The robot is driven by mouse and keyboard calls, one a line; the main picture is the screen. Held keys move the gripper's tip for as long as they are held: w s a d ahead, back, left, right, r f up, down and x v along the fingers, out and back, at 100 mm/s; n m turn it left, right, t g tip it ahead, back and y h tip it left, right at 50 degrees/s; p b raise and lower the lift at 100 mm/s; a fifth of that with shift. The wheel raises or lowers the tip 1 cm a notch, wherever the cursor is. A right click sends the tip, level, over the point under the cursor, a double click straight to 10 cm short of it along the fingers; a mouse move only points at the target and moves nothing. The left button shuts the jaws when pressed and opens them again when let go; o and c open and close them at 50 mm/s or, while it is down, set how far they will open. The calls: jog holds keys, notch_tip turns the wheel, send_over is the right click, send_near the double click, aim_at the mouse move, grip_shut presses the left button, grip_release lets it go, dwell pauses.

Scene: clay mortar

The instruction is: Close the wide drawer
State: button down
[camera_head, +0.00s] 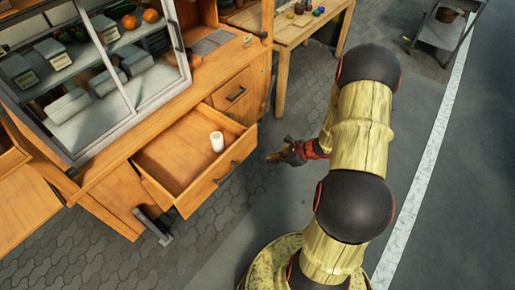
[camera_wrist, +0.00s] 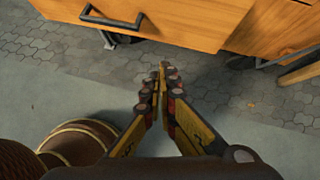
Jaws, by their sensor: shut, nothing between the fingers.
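The wide drawer (camera_head: 183,167) of the wooden cabinet is pulled out in the head view. A white cylindrical object (camera_head: 217,141) stands inside it near the right side. Its front has a dark bar handle (camera_head: 228,172). In the wrist view the drawer front (camera_wrist: 185,17) and handle (camera_wrist: 110,19) show at the top. My gripper (camera_head: 276,157) is to the right of the drawer front, apart from it. In the wrist view my gripper (camera_wrist: 162,68) has its fingertips together with nothing between them, over the paving.
A smaller drawer (camera_head: 235,93) above right looks shut. A glass case (camera_head: 95,70) with goods stands on the cabinet. A wooden table (camera_head: 290,25) stands behind, and a metal cart (camera_head: 442,35) at the upper right. The paving (camera_head: 240,215) before the drawer is clear.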

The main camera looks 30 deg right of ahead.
jog(key=w+d+r+m+t+h, duration=0.1)
jog(key=w+d+m+h, duration=0.1)
jog(key=w+d+m, duration=0.15)
jog(key=shift+w+a+r+b+x, duration=0.2)
jog(key=shift+b+x, duration=0.5)
jog(key=shift+x, duration=1.35)
jog(key=shift+w+d+r+b+x, duration=0.1)
jog(key=shift+w+r+b+x, duration=0.4)
jog(key=shift+x, duration=1.5)
jog(key=shift+w+a+r+b+x, duration=0.15)
jog(key=shift+b+x, duration=0.75)
jog(key=shift+x, duration=1.15)
jog(key=p, duration=0.3)
send_over(210, 126)
jog(key=shift+s+d, duration=0.1)
jog(key=shift+d, duration=0.05)
jog(key=shift+w+r, duration=0.1)
jog(key=shift+w, duration=0.1)
